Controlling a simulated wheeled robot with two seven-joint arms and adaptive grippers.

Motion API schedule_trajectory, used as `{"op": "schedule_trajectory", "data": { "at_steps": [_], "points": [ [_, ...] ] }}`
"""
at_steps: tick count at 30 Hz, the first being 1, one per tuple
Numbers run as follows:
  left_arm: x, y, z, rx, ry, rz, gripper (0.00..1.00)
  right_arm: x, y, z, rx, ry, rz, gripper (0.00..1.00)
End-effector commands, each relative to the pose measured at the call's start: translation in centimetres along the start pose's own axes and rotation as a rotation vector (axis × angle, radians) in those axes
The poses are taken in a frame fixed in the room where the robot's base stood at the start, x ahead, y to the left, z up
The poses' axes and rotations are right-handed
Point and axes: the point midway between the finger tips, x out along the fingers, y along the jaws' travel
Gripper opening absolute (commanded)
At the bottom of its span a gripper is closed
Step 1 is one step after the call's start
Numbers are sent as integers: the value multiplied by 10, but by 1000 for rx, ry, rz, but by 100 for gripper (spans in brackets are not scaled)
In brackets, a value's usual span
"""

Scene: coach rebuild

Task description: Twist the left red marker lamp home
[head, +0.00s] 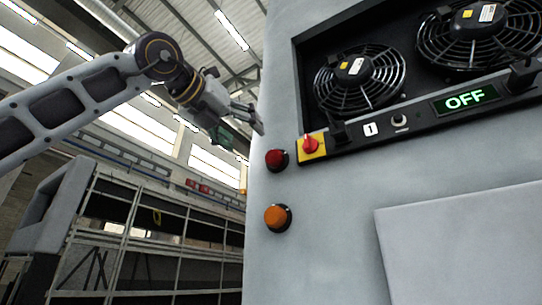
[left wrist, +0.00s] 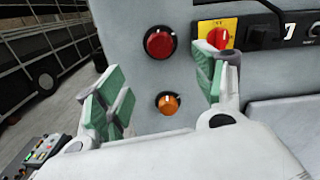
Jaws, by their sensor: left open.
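The red marker lamp (head: 277,159) sits in a dark round base on the grey coach panel, left of the yellow plate with the red rotary switch (head: 311,145). An orange lamp (head: 277,217) is below it. My left gripper (head: 250,125) is above and left of the red lamp in the head view, apart from it. In the left wrist view the red lamp (left wrist: 159,43) shows beyond the open green-padded fingers (left wrist: 160,95), with the orange lamp (left wrist: 169,103) lower between them. The fingers hold nothing. Whether the lamp is fully seated cannot be told. My right gripper is not in view.
A recess with two fans (head: 360,78) and a strip with a lit OFF display (head: 465,99) lie right of the lamp. A raised panel (head: 460,255) is at lower right. Metal racking (head: 150,250) stands behind at left. The panel around the lamps is clear.

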Motion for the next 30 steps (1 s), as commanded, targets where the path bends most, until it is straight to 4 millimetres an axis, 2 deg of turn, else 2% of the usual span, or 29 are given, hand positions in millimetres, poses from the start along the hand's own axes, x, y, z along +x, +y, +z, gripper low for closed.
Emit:
{"op": "schedule_trajectory", "data": {
  "at_steps": [30],
  "points": [
    [115,0,2,0,1,0,69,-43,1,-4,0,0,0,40]
  ]
}}
